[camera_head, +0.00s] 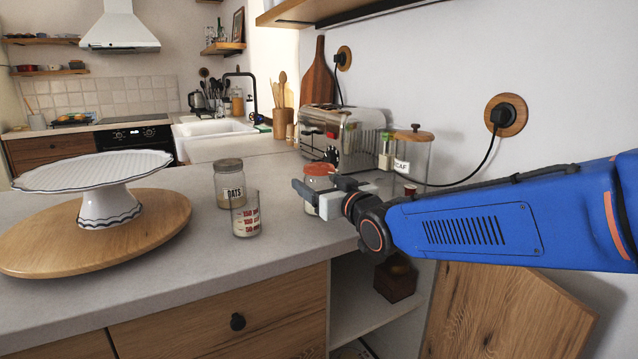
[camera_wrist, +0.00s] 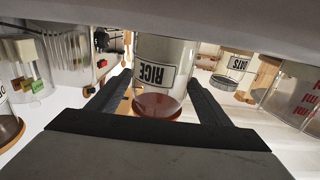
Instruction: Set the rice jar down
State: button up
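The rice jar (camera_head: 319,170) is a clear glass jar with a red lid, behind my gripper's fingers in the head view. In the wrist view, which is upside down, the rice jar (camera_wrist: 166,52) shows its RICE label. My gripper (camera_head: 322,188) has one finger on each side of it. In the wrist view the fingertips of my gripper (camera_wrist: 160,78) meet the jar's sides, so it looks shut on the jar. The jar is upright over the grey counter (camera_head: 285,235). I cannot tell whether its base touches the counter.
An OATS jar (camera_head: 229,184) and a measuring glass (camera_head: 245,216) stand to the left. A cake stand (camera_head: 108,205) on a wooden board is further left. A toaster (camera_head: 342,135) and a larger lidded jar (camera_head: 412,155) stand behind. The counter's front edge is close.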

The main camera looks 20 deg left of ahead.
jog(key=shift+r, duration=0.1)
jog(key=shift+s+d, duration=0.15)
jog(key=v, duration=1.1)
jog(key=shift+s+d, duration=0.25)
